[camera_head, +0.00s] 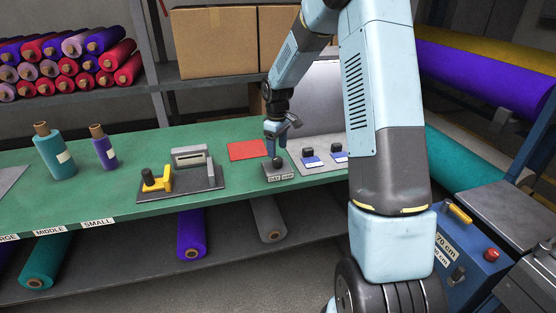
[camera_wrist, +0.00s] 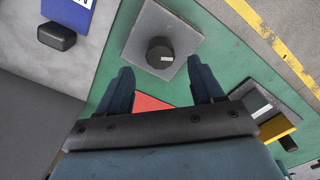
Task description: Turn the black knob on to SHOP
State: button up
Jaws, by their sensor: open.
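The black knob (camera_wrist: 160,53) sits on a small grey plate (camera_wrist: 185,38) on the green table, with a pale pointer mark on its face. In the head view the knob (camera_head: 277,161) stands on a grey block (camera_head: 278,174) with a label on its front; the lettering is too small to read surely. My gripper (camera_head: 277,135) is above the knob, pointing down. In the wrist view my gripper (camera_wrist: 165,75) is open, its two fingers apart, one to the left and one to the right of the knob, with the knob just beyond the tips. I cannot tell the remaining height.
A red sheet (camera_head: 248,150) lies left of the knob block. A grey panel with blue-labelled black switches (camera_head: 311,160) is right of it. A yellow-handled tool (camera_head: 158,180) on a dark base stands left. Bare green table (camera_head: 125,210) lies farther left.

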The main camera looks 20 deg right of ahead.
aim_at(277, 158)
jog(key=shift+f, duration=2.95)
jog(key=shift+c, duration=0.4)
jog(key=c, duration=1)
jog(key=m, duration=0.5)
jog(key=shift+m, duration=2.5)
